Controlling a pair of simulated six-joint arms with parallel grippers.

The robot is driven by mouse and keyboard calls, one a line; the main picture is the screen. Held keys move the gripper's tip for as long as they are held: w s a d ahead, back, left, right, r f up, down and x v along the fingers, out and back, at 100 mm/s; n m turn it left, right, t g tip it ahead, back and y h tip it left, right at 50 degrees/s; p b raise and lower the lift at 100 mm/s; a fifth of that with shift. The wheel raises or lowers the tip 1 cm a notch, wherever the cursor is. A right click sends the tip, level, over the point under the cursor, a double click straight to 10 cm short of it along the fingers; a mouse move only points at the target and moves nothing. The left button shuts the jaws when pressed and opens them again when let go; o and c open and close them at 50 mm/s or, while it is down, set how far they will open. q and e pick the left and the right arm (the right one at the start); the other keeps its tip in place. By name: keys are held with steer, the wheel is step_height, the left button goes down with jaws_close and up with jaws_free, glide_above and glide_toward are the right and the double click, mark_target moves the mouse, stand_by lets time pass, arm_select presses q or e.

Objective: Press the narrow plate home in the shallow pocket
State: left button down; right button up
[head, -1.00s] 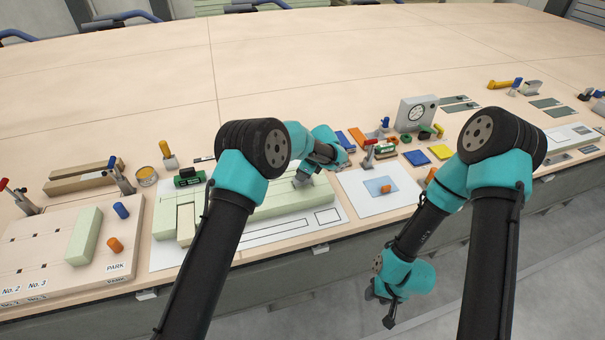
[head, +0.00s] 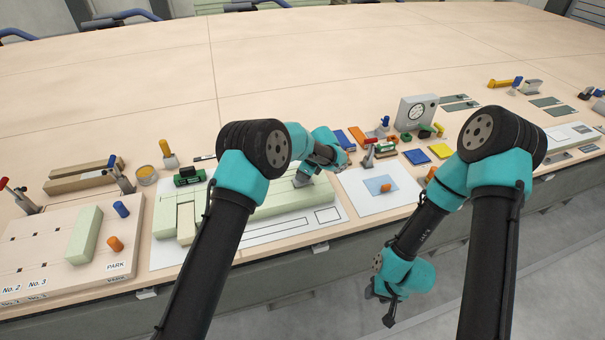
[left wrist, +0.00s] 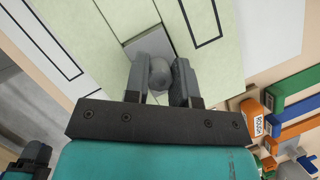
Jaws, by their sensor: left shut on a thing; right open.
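My left gripper (head: 302,180) reaches down to the pale green panel (head: 284,201) in the middle of the near table. In the left wrist view its fingers (left wrist: 161,82) are shut on a rounded grey knob (left wrist: 160,73). Beneath the knob is a light grey plate (left wrist: 142,44), set against the pale green surface (left wrist: 80,35). The fingers hide part of this plate, and I cannot tell whether it is flush. In the head view the gripper covers the plate. My right gripper (head: 379,305) hangs open and empty in front of the table edge.
A white sheet with a blue patch (head: 374,184) and an orange cylinder (head: 387,188) lies right of the panel. Small coloured parts and a dial box (head: 416,114) stand beyond. The rear table is clear.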

arm_select(q)
steer(key=shift+f, duration=0.6)
steer(key=c, duration=0.9)
jaws_free()
steer(key=shift+o, duration=0.2)
steer(key=shift+v, duration=4)
steer(key=shift+f, duration=0.1)
